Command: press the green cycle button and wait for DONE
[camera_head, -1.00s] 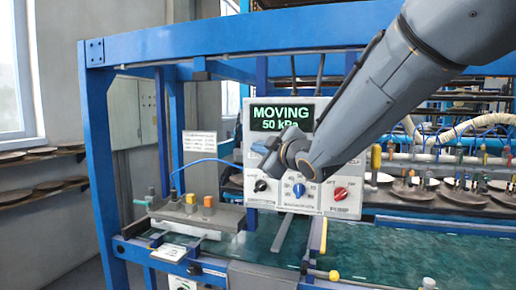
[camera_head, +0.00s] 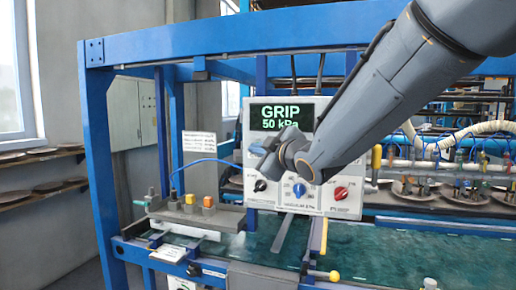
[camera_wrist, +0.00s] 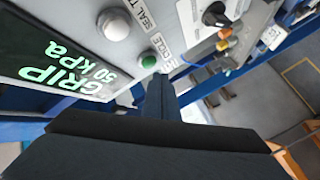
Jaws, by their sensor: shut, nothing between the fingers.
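The control panel (camera_head: 330,170) hangs in the blue frame. Its display (camera_head: 282,117) reads GRIP, 50 kPa, and it shows tilted in the wrist view (camera_wrist: 60,50). The green cycle button (camera_wrist: 149,61) is on the panel beside the display, with a CYCLE label next to it. In the head view my wrist covers that part of the panel. My gripper (camera_wrist: 161,88) is shut and empty. Its dark fingertips appear close to the green button, just below it in the wrist picture; I cannot tell whether they touch it.
A pale round button (camera_wrist: 114,25) sits near the green one. Black, blue (camera_head: 299,190) and red (camera_head: 341,193) knobs line the lower panel. A wet green belt (camera_head: 390,250) runs below. Plates (camera_head: 405,187) lie under the hose manifold at right. Shelves of plates (camera_head: 45,190) stand at left.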

